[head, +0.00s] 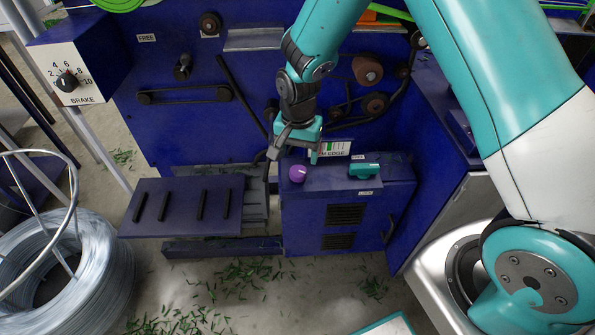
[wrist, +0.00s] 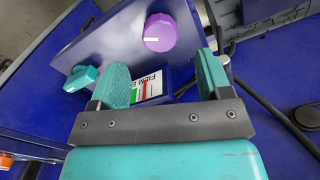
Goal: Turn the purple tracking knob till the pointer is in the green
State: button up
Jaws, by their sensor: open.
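The purple knob (head: 298,173) sits on the sloped top of a blue cabinet, at its left end. In the wrist view the purple knob (wrist: 160,33) has a white mark on its left side and lies beyond the fingertips, near the right one. My gripper (head: 294,153) is open and empty, above and just behind the knob; in the wrist view its teal fingers (wrist: 160,75) stand apart. The gauge card (wrist: 153,86) shows between the fingers with white, green and red areas, partly hidden by the left finger. It also shows in the head view (head: 336,148). I cannot make out the pointer.
A teal lock knob (head: 364,171) sits right of the purple knob on the same cabinet (head: 345,205). The blue machine wall (head: 180,120) with rollers stands behind. A slatted blue plate (head: 150,205) lies left. A wire coil (head: 75,270) stands front left.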

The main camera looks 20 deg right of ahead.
aim_at(298, 170)
notch_tip(298, 170, down, 6)
jog(key=shift+f, duration=0.25)
jog(key=shift+c, duration=0.2)
jog(key=c, duration=0.9)
